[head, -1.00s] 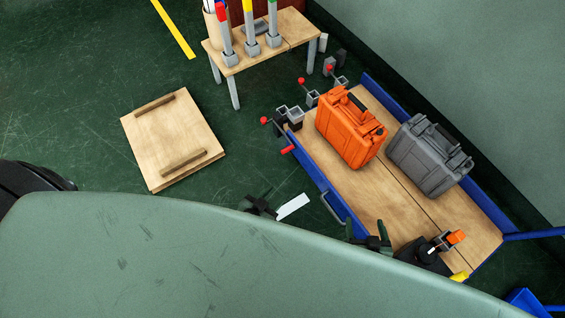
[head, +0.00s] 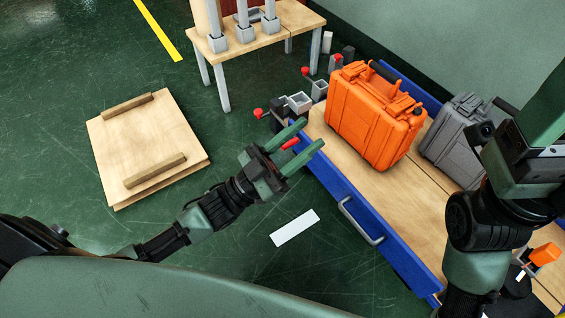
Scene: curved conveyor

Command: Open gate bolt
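A small red handle (head: 291,143), which looks like the gate bolt's, sits at the near left corner of the blue-sided conveyor bed (head: 345,205). My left gripper (head: 311,133) is open, with its two green fingers spread on either side of the red handle in the picture. I cannot tell whether they touch it. The bolt's body is mostly hidden behind the fingers. My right gripper (head: 548,115) is at the right edge, partly cut off, and its opening does not show clearly.
An orange case (head: 375,113) and a grey case (head: 459,138) stand on the bed. More red-knobbed metal brackets (head: 299,101) stand at its far end. A wooden table (head: 262,37) stands behind. A wooden board (head: 145,150) lies on the open green floor at left.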

